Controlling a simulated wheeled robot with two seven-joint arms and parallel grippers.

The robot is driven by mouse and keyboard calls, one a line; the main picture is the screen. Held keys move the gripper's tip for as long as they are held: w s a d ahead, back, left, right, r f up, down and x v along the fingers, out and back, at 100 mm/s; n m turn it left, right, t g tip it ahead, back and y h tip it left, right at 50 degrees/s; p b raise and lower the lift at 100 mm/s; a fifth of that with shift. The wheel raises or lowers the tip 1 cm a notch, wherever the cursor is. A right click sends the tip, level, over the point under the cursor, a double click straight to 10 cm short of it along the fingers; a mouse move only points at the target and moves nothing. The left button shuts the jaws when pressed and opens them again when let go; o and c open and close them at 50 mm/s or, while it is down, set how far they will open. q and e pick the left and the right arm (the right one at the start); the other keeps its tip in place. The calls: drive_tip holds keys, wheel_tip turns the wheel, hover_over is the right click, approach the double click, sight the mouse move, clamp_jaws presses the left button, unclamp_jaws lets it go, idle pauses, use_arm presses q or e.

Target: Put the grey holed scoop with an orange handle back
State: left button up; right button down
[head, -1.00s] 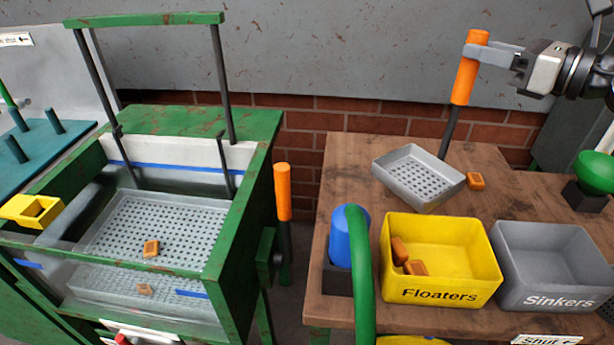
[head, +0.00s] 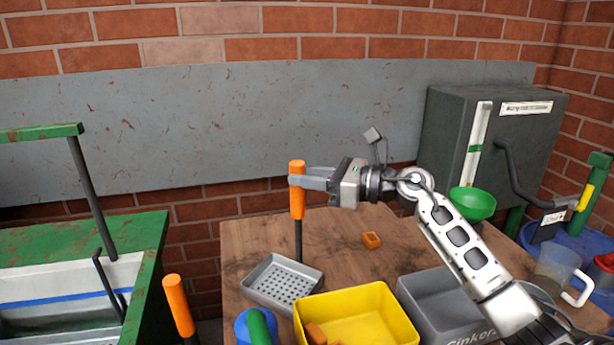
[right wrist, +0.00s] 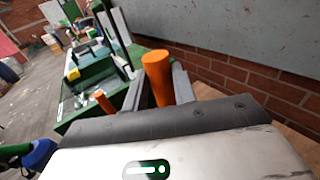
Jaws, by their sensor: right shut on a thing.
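The grey holed scoop (head: 283,283) has a shallow perforated pan, a dark upright rod and an orange handle (head: 297,205). My right gripper (head: 297,182) is shut on the upper part of this handle, which stands nearly upright. The handle also shows between the fingers in the right wrist view (right wrist: 157,78). The pan is over the wooden table's left part, behind the yellow bin; I cannot tell whether it touches the tabletop. My left gripper is not in view.
A yellow bin (head: 372,310) with orange pieces and a grey Sinkers bin (head: 425,290) stand in front. An orange block (head: 371,240) lies on the table (head: 345,228). Another orange handle (head: 179,305) stands by the green tank frame (head: 140,235). A green funnel (head: 472,203) is at right.

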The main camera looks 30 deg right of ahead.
drive_tip(key=shift+f, duration=0.1)
drive_tip(key=c, duration=1.4)
unclamp_jaws()
drive_tip(key=shift+o, duration=1.3)
use_arm(q)
drive_tip(key=b, duration=0.1)
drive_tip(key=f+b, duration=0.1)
drive_tip(key=b, duration=0.1)
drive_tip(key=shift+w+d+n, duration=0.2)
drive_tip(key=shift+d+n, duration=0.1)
use_arm(e)
drive_tip(key=v, duration=1.2)
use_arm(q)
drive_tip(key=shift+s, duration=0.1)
use_arm(e)
drive_tip(key=shift+s, duration=0.1)
